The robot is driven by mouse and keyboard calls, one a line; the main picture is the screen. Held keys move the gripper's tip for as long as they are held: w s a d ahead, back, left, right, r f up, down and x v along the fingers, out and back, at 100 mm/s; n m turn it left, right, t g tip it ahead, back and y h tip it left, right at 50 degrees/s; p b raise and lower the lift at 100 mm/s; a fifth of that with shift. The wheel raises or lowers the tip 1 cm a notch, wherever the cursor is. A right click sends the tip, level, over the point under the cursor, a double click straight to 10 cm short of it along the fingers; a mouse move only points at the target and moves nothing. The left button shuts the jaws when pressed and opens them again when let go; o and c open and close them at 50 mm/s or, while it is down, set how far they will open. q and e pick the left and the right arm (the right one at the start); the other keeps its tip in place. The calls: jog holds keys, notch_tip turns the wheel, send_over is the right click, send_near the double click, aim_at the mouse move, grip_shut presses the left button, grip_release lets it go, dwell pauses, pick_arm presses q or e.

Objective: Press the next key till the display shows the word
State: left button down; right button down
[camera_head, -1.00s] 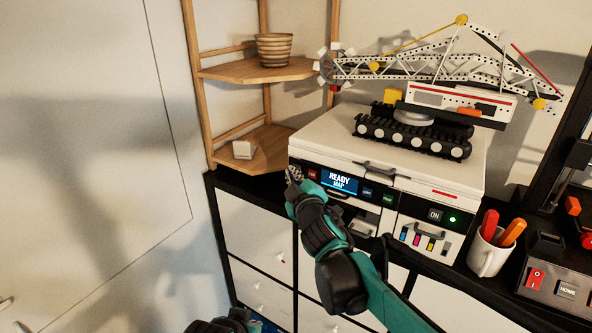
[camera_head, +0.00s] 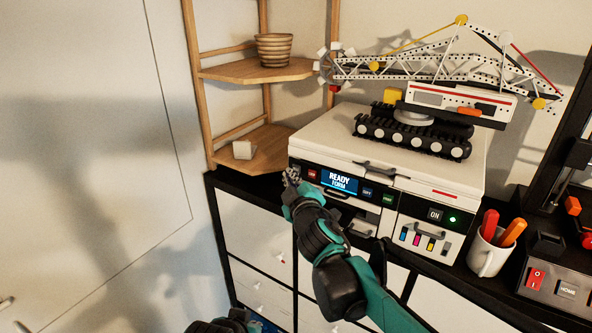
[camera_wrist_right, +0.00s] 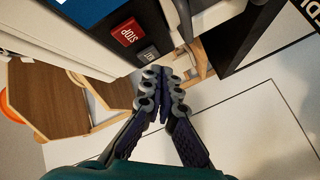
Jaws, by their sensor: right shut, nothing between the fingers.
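The white printer (camera_head: 330,145) stands on a black-topped cabinet. Its display (camera_head: 339,182) reads "READY" with "FORM" below. A red stop key (camera_head: 312,174) sits left of the display and also shows in the wrist view (camera_wrist_right: 128,32). A small grey key (camera_wrist_right: 148,54) lies beside the stop key; its lettering is hard to read. My right gripper (camera_head: 292,176) is shut and empty at the left end of the panel. In the wrist view its fingertips (camera_wrist_right: 163,78) are just below the grey key; I cannot tell whether they touch it. My left gripper's fingers are not visible.
Blue (camera_head: 368,192) and green (camera_head: 387,198) keys sit right of the display. A crane model (camera_head: 415,130) stands on the printer. A mug with orange-handled tools (camera_head: 487,258) is to the right. A wooden corner shelf (camera_head: 260,68) stands behind left.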

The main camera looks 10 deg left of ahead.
jog(key=shift+s+a, duration=0.1)
jog(key=shift+s+a, duration=0.25)
jog(key=shift+s, duration=0.5)
jog(key=shift+s+a, duration=0.3)
jog(key=shift+s, duration=0.45)
jog(key=shift+s+a, duration=0.25)
jog(key=shift+s, duration=0.5)
